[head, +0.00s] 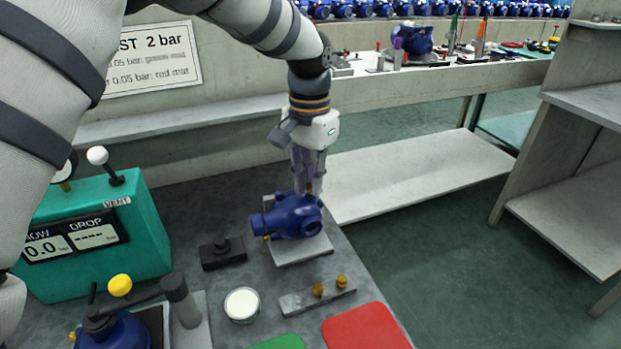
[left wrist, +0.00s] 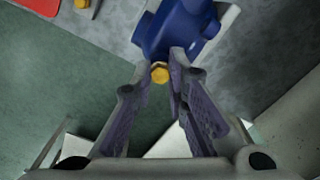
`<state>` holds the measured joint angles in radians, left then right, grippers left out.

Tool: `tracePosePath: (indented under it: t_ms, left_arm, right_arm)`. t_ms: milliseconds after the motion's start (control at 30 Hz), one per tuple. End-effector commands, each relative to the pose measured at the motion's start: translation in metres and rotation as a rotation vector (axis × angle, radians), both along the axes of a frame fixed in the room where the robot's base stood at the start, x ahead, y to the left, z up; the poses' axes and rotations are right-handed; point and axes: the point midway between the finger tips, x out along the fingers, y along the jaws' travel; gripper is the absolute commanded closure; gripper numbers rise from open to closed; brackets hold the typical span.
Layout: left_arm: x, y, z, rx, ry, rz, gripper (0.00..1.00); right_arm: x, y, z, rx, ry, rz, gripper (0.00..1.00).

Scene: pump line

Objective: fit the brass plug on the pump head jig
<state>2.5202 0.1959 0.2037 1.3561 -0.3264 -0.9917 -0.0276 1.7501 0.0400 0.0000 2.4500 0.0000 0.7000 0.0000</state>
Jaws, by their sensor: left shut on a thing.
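The blue pump head (head: 292,216) sits on its grey jig plate (head: 302,251) near the right edge of the bench. My left gripper (head: 309,188) points down at the right end of the pump head, its fingers shut on a brass plug. In the left wrist view the plug (left wrist: 160,74) shows its yellow hex head between the fingertips (left wrist: 161,66), right at the edge of the blue pump head (left wrist: 178,28). I cannot tell whether the plug is seated in a port. My right gripper is not in view.
A small rack (head: 300,301) holds two brass plugs in front of the jig. A white round tub (head: 241,304), a black block (head: 222,254), a red mat (head: 366,328) and a green mat (head: 281,343) lie nearby. A teal test box (head: 95,235) stands left.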

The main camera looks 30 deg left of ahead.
Motion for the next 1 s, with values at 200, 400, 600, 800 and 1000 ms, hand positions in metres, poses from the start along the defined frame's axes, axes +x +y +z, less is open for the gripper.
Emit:
tracePosePath:
  t_ms: [200,400,600,800,1000]
  left_arm:
    - [-0.0001,-0.0001,-0.0006,0.000,0.001,0.000,1.00]
    - [-0.0002,-0.0001,-0.0029,0.000,0.001,0.000,1.00]
    - [-0.0003,-0.0001,-0.0054,0.000,0.002,-0.001,0.81]
    - [-0.0001,-0.0001,-0.0051,0.000,0.001,0.000,0.63]
    - [-0.0001,-0.0001,-0.0051,0.000,0.001,0.000,0.42]
  right_arm:
    - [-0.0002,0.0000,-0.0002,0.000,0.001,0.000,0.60]
    - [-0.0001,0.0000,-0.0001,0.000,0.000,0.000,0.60]
    - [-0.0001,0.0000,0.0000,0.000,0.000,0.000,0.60]
    - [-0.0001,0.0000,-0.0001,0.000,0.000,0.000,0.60]
    - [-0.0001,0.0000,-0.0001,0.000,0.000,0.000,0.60]
